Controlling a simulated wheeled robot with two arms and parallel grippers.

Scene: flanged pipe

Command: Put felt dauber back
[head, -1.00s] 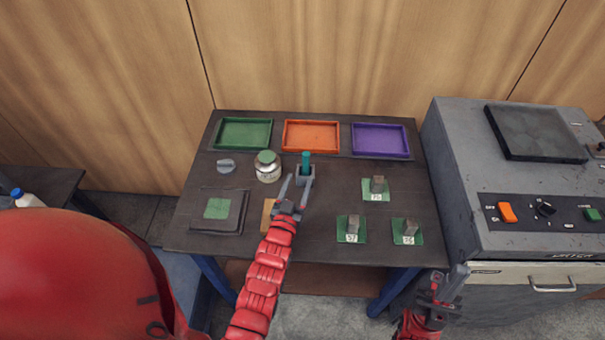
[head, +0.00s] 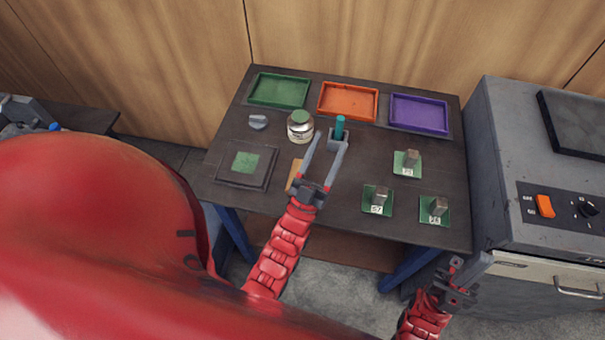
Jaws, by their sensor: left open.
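The felt dauber, seen as a teal upright handle (head: 340,124), stands in a small grey holder (head: 345,137) on the dark table. Its lower end is hidden inside the holder. My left gripper (head: 332,139) is open, its two fingers pointing away from me toward the holder. The fingertips are just in front of the dauber, one to each side; I cannot tell whether they touch the holder. A glass jar with a green lid (head: 300,126) stands left of the dauber. My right gripper (head: 470,268) is off the table's front right corner, with no object visible in it.
Green (head: 279,91), orange (head: 348,102) and purple (head: 419,113) trays line the back. A dark plate with a green square (head: 245,163) lies left. A grey machine (head: 530,150) stands right of the table.

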